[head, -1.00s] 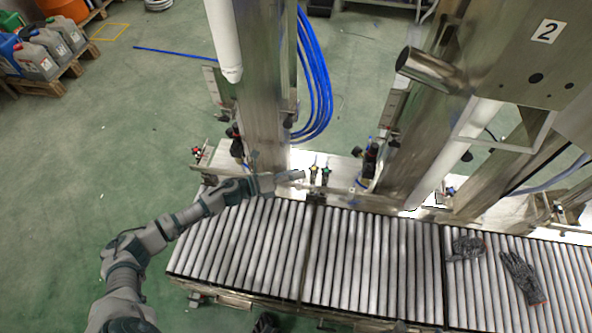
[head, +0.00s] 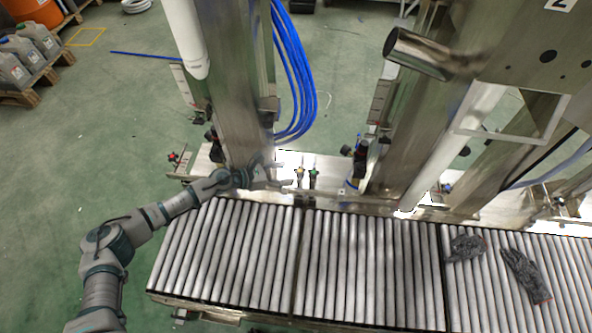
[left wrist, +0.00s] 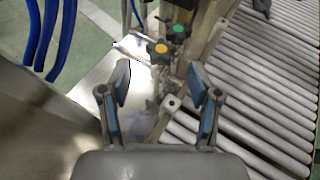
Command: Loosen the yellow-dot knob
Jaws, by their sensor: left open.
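The yellow-dot knob (left wrist: 162,48) is dark with a yellow-orange centre. It shows beyond my left fingertips in the left wrist view, roughly centred between them. In the head view, the yellow-dot knob (head: 299,171) stands on the pale ledge behind the rollers. A similar green-dot knob (left wrist: 179,30) sits just beyond and to its right; it also shows in the head view (head: 314,172). My left gripper (left wrist: 163,80) is open and empty, its fingers apart and not touching the knob. In the head view, my left gripper (head: 281,177) is just left of the knobs. My right gripper is not in view.
The roller conveyor (head: 335,265) runs along the front. A steel column (head: 240,100) with blue hoses (head: 295,75) rises behind my left gripper. Dark gloves (head: 524,275) lie on the rollers at the right. Green floor is open at the left.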

